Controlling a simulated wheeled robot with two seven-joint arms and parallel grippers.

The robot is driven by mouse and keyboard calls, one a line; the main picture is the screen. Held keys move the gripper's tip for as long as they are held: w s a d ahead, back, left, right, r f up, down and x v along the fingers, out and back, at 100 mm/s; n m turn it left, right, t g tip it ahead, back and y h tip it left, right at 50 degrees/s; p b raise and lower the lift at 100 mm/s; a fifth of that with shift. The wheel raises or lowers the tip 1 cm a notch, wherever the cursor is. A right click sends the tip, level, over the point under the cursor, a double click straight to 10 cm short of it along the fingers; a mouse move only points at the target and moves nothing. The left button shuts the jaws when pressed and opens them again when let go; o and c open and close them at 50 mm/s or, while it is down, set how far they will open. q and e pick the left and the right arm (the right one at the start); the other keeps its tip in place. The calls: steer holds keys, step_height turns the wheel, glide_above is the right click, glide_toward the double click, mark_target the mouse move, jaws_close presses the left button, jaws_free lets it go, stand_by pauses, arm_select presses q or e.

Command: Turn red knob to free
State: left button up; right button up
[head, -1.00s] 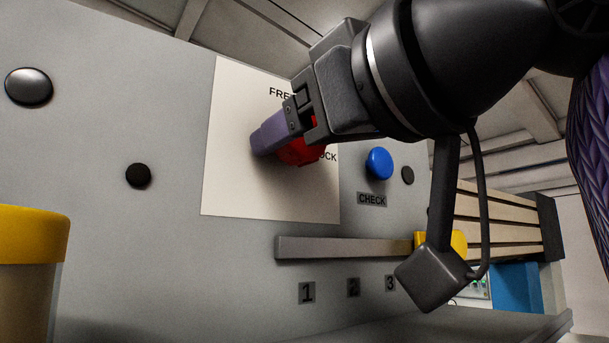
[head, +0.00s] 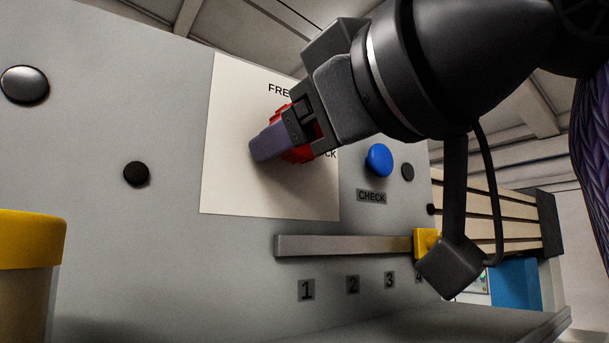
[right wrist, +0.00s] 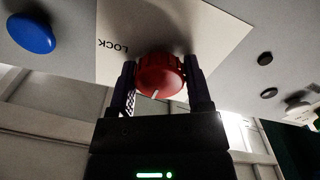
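The red knob (head: 297,154) sits on a white plate (head: 235,180) on the grey panel, mostly covered by my right gripper in the head view. The FREE label (head: 279,90) is partly hidden above it, and LOCK is mostly hidden at its right. My right gripper (head: 276,139) has one finger on each side of the knob. The right wrist view shows the knob (right wrist: 160,76) between both fingers, apparently touching, with a white mark on its face. LOCK (right wrist: 113,47) reads upside down there. My left gripper is not in view.
A blue button (head: 378,160) above a CHECK label (head: 371,197) is right of the plate. Below is a grey rail (head: 340,245) with a yellow block (head: 425,241) and numbers.

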steer(key=o, duration=0.4)
steer(key=shift+c, duration=0.2)
steer(key=shift+s, duration=0.1)
steer(key=b+v, duration=0.4)
steer(key=v, duration=0.6)
